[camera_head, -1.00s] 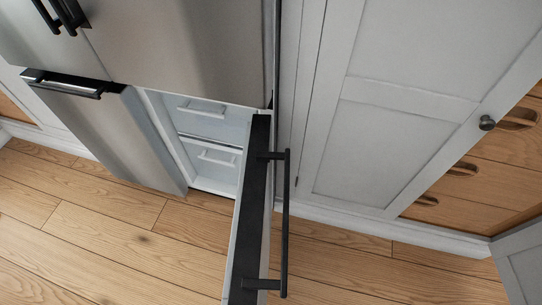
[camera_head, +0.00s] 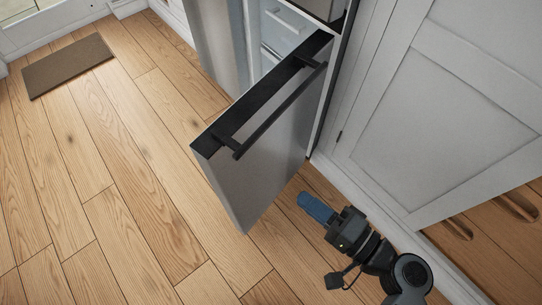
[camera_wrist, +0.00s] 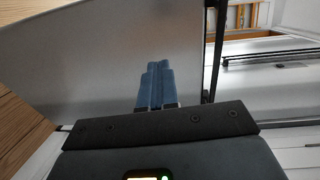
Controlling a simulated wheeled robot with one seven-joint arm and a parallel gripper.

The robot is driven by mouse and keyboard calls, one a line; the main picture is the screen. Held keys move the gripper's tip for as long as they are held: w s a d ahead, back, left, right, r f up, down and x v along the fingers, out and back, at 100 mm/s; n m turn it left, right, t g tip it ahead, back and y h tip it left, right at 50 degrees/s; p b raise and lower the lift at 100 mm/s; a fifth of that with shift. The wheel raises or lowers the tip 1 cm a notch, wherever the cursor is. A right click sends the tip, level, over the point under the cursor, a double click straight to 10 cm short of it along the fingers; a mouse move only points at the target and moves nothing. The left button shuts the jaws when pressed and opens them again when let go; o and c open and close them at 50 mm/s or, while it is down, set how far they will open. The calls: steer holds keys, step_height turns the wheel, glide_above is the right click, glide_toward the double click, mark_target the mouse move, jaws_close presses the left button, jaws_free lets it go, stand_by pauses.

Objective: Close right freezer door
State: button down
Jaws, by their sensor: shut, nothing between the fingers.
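The right freezer door (camera_head: 267,140) stands wide open from the fridge, a grey steel panel with a black top edge and a long black bar handle (camera_head: 270,112) on its outer face. My gripper (camera_head: 316,207) is low over the floor, to the right of the door on its outer side. Its blue fingers are together and empty, pointing toward the door. In the wrist view the fingers (camera_wrist: 157,84) show against the door's outer panel (camera_wrist: 105,55), which fills much of the picture. I cannot tell whether the fingertips touch it.
The freezer interior (camera_head: 285,38) with white drawers shows behind the door. A pale cabinet (camera_head: 430,110) and wooden drawers (camera_head: 490,230) stand close on the right. Wooden floor (camera_head: 120,200) is clear on the left, with a brown mat (camera_head: 68,66) farther back.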

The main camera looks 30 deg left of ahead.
steer(key=w+a, duration=0.1)
steer(key=a, duration=0.6)
steer(key=w+a+r+g+y, duration=0.1)
steer(key=w+a, duration=0.1)
steer(key=a, duration=0.5)
steer(key=shift+w+a+r+n, duration=0.25)
steer(key=shift+a+n, duration=0.05)
steer(key=shift+n, duration=0.1)
